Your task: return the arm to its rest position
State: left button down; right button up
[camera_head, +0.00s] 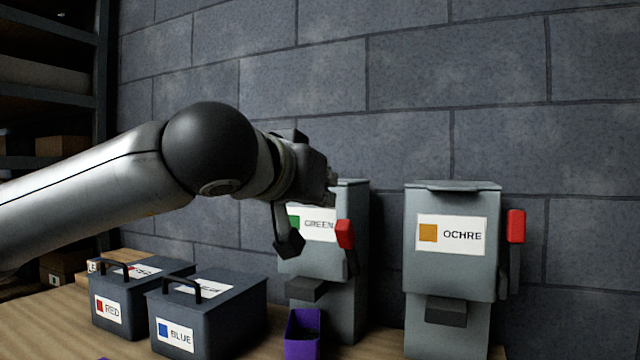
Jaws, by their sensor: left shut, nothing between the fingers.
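My left arm reaches in from the left across the middle of the view. Its gripper (289,243) is shut and empty, with the fingers pointing down in front of the grey GREEN dispenser (347,290). The gripper body covers part of that dispenser's top and label. I cannot tell whether the fingers touch the dispenser. My right gripper is not in view.
A purple container (302,335) stands below the GREEN dispenser's spout. The OCHRE dispenser (453,275) with a red-tipped lever (516,226) is to the right. Lidded RED (120,328) and BLUE (235,318) boxes stand left. Shelving (102,120) is far left; a block wall is behind.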

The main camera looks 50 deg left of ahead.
pick_arm(q)
jog(key=shift+s+d+r, duration=0.15)
jog(key=shift+s+d, duration=0.1)
jog(key=shift+s, duration=0.2)
dwell(0.3)
